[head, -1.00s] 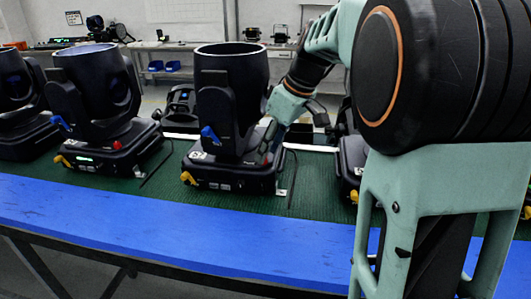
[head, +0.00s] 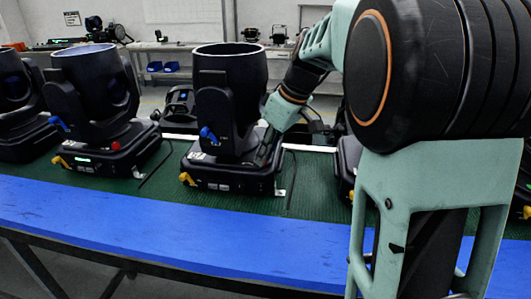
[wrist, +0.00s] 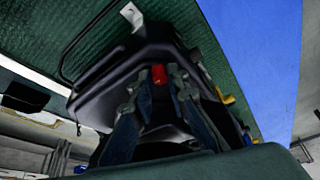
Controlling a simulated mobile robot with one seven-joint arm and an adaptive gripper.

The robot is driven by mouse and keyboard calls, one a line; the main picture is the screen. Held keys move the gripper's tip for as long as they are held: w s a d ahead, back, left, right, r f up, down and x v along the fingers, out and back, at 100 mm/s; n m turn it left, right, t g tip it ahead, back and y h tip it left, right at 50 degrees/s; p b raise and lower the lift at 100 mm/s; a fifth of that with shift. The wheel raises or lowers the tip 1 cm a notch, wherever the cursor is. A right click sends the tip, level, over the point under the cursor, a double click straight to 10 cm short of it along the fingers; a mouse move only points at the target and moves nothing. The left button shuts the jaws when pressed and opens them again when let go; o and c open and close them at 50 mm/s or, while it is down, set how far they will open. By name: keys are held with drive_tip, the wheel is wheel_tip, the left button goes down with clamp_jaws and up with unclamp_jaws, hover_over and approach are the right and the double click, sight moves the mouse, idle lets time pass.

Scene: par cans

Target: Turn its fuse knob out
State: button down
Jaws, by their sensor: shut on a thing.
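A black par can (head: 230,100) stands upright on its base (head: 230,172) in the middle of the head view. It has a blue lever (head: 209,135) on its yoke and a yellow lever (head: 188,178) at the base's left corner. My gripper (head: 263,157) reaches down to the right part of the base. In the wrist view, the red fuse knob (wrist: 159,75) sits between the fingertips of my gripper (wrist: 158,82), which is shut on it. The knob's lower part is hidden, so I cannot tell whether it is still in the base.
Similar par cans stand to the left (head: 95,95), one with a red knob (head: 115,146) on its base. Another base (head: 346,165) is partly hidden behind my arm at the right. All stand on a green mat (head: 310,185) with a blue front edge (head: 230,235). Cables lie between them.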

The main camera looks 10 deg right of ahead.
drive_tip(key=m, duration=0.2)
drive_tip(key=m+h, duration=0.1)
drive_tip(key=m, duration=0.1)
drive_tip(key=shift+s+a+m+t+h, duration=0.2)
drive_tip(key=shift+m+t+h, duration=0.1)
drive_tip(key=shift+t, duration=0.1)
drive_tip(key=shift+a+m+h+p, duration=0.15)
drive_tip(key=shift+m+h, duration=0.25)
drive_tip(key=shift+m, duration=0.6)
drive_tip(key=shift+m+h+p, duration=0.15)
drive_tip(key=shift+m+h, duration=0.25)
drive_tip(key=shift+m, duration=0.6)
drive_tip(key=c, duration=1.9)
unclamp_jaws()
